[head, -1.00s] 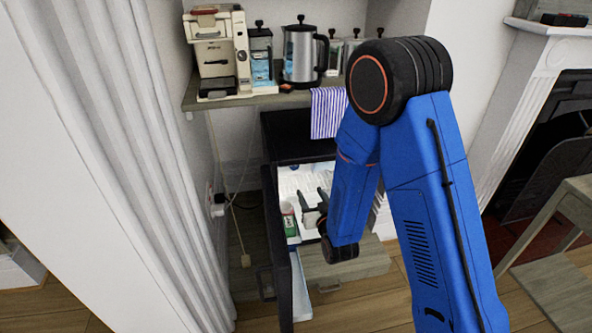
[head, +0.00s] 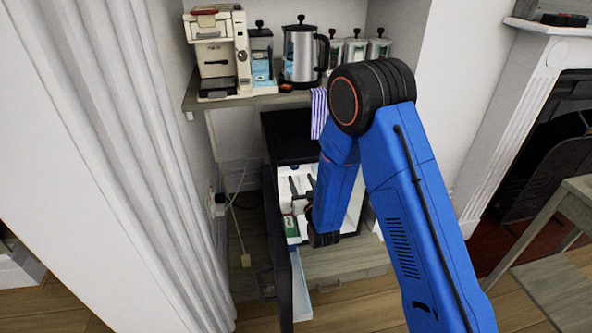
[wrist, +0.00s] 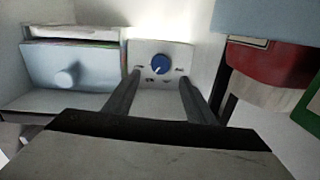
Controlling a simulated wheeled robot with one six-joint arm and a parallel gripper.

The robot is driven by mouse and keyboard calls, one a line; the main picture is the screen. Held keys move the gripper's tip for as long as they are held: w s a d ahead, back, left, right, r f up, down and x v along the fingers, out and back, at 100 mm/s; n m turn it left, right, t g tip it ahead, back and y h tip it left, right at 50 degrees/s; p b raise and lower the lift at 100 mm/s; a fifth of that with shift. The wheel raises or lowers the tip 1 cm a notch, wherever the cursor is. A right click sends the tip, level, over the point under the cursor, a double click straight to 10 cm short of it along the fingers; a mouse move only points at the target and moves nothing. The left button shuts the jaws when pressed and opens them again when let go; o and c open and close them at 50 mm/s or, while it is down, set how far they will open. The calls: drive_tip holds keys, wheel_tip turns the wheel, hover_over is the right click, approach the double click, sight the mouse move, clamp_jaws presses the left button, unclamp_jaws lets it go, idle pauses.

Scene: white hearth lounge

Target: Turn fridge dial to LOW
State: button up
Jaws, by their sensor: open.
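The fridge (head: 288,133) is a small black unit under the shelf, with its dark door (head: 277,235) swung open and a white interior. In the wrist view, the blue dial (wrist: 160,63) sits on a pale panel on the far inner wall. Its white pointer mark points down-left. Small labels surround it, too blurred to read. My gripper (wrist: 158,100) is open and empty, its two fingers inside the fridge. The dial appears between and beyond the fingertips, apart from them. In the head view the gripper (head: 301,187) reaches into the fridge, and the dial cannot be made out.
In the wrist view, a drawer with a round knob (wrist: 67,76) is left of the dial, and a red item (wrist: 268,68) is close on the right. In the head view, a green-and-white item (head: 291,227) stands by the door, and a striped cloth (head: 319,112) hangs from the shelf.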

sight(296, 169)
drive_tip(key=x, duration=0.7)
drive_tip(key=shift+w+a, duration=0.15)
drive_tip(key=shift+w, duration=0.25)
drive_tip(key=shift+c, duration=0.3)
drive_tip(key=c, duration=1)
